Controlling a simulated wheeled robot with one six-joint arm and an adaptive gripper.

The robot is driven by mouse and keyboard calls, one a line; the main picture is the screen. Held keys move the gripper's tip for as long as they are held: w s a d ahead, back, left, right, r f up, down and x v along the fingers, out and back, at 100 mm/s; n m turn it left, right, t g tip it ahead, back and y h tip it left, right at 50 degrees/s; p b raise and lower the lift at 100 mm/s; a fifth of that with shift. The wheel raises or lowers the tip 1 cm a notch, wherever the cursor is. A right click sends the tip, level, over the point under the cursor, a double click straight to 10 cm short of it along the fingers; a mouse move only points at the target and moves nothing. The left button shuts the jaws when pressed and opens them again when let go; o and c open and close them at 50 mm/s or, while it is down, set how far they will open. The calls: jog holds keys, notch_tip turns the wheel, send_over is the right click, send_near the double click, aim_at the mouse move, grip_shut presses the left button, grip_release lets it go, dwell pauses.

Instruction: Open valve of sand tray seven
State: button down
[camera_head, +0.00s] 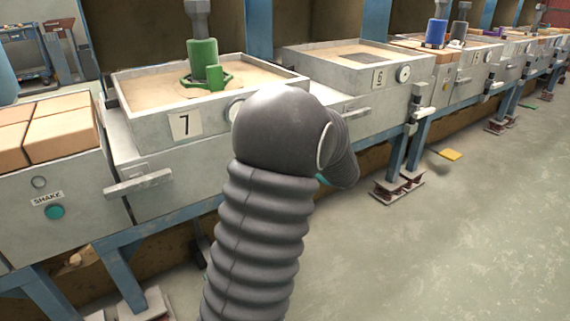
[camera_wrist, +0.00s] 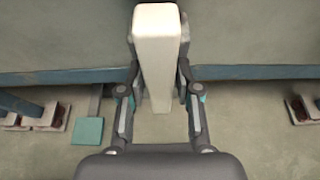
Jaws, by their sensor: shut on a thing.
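Sand tray seven (camera_head: 186,127) is a grey box full of sand, marked 7, at the left of the head view. A green part (camera_head: 204,65) stands on its sand. In the wrist view my gripper (camera_wrist: 158,78) is shut on a pale, cream-coloured bar (camera_wrist: 156,48), which looks like the valve handle. In the head view my arm covers the gripper, the bar and the area to the right of the 7 label. Whether the valve is open cannot be told.
Tray six (camera_head: 340,72), with a round gauge (camera_head: 403,74), stands to the right. A shake box (camera_head: 52,190) with a teal button is at the left. A teal pedal (camera_wrist: 88,131) lies low in the wrist view.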

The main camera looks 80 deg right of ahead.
jog(key=shift+s, duration=0.1)
jog(key=c, duration=1)
grip_release()
jog(key=shift+o, duration=0.2)
jog(key=v, duration=1.2)
